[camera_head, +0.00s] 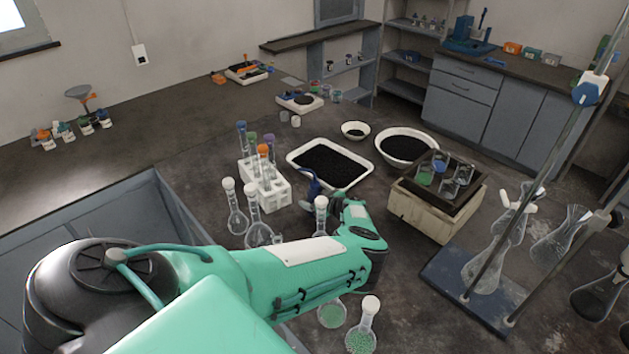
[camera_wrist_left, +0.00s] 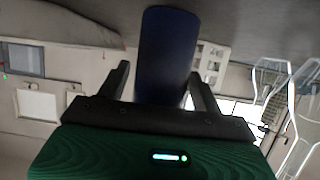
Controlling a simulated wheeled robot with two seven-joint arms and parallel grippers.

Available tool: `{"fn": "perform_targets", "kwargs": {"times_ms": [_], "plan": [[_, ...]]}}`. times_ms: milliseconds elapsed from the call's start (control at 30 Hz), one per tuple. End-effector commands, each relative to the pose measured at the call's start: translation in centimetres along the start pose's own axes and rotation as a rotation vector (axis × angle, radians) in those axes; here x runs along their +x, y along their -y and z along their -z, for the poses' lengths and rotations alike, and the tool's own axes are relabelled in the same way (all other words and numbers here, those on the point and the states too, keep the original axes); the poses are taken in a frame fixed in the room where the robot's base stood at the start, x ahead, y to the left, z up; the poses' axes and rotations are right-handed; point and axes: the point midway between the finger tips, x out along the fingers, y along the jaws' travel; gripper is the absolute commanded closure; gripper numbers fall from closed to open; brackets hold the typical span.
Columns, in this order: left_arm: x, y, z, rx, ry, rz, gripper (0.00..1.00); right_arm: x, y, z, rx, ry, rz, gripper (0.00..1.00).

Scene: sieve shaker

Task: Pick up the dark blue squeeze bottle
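The dark blue squeeze bottle (camera_head: 313,184) stands on the dark bench in the head view, just in front of the white tray and right of the tube rack. My left gripper (camera_head: 334,203) is beside it, at the end of the green arm. In the left wrist view the dark blue bottle (camera_wrist_left: 166,55) lies between the fingers of my left gripper (camera_wrist_left: 158,72). A gap shows between the bottle and the left-hand finger, so the gripper looks open. The bottle's lower part is hidden behind the gripper body there. My right gripper is not in view.
A white test-tube rack (camera_head: 281,190) and several glass flasks (camera_head: 238,222) stand close to the left. A white tray of black grains (camera_head: 366,172) lies behind. A box with a dark tray (camera_head: 420,212) and a blue-based stand (camera_head: 462,296) are to the right.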

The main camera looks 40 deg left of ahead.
Motion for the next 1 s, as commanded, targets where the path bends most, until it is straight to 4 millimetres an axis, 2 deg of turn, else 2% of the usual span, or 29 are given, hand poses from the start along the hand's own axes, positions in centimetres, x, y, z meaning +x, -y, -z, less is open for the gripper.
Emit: {"fn": "perform_targets", "kwargs": {"times_ms": [33,100,633,767,1000], "plan": [[0.0,0.0,0.0,0.000,0.000,0.000,0.44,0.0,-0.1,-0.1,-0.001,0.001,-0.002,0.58],[0.0,0.0,0.0,0.000,0.000,0.001,0.56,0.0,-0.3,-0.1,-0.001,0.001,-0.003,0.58],[-0.3,0.0,0.6,-0.002,0.000,0.001,0.56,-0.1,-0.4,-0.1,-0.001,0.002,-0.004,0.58],[-0.8,0.0,1.8,-0.002,-0.001,0.001,0.56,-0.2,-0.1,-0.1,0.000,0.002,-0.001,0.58],[-2.1,0.0,4.8,-0.003,-0.001,0.001,0.56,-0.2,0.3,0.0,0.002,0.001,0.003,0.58]]}}
